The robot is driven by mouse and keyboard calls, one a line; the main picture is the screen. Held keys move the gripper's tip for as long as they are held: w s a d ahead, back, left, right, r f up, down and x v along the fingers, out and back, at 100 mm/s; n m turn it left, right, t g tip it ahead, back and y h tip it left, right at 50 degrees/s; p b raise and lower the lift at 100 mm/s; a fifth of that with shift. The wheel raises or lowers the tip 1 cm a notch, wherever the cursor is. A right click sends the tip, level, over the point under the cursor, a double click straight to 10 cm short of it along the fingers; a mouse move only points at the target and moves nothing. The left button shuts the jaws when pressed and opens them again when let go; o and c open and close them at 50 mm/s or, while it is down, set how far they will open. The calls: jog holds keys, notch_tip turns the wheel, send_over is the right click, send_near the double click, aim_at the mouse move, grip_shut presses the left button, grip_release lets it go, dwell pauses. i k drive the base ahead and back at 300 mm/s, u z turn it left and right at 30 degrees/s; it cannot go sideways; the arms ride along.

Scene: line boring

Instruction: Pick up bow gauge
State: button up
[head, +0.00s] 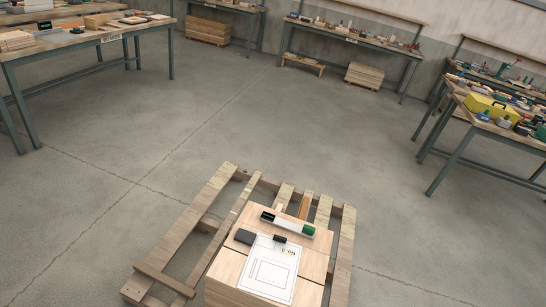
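I cannot pick out a bow gauge for certain in the head view; the small items on the benches are too far off to tell apart. A long white item with green and black ends (288,224) lies on wooden boxes (240,276) at the bottom of the view. A printed white sheet (270,270) lies in front of it, with a dark block (245,237) at its left and a small black item (280,239) at its top edge. My gripper is not in view.
The boxes stand on a slatted wooden pallet (190,226). Benches stand at the left (80,41), along the back wall (352,38) and at the right (477,122), the last bearing a yellow case (488,106) and several small items. The concrete floor between is clear.

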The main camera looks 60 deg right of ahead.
aim_at(308, 231)
jog(key=i, duration=0.85)
jog(key=z, duration=1.9)
jog(key=i, duration=0.5)
jog(key=u, duration=0.05)
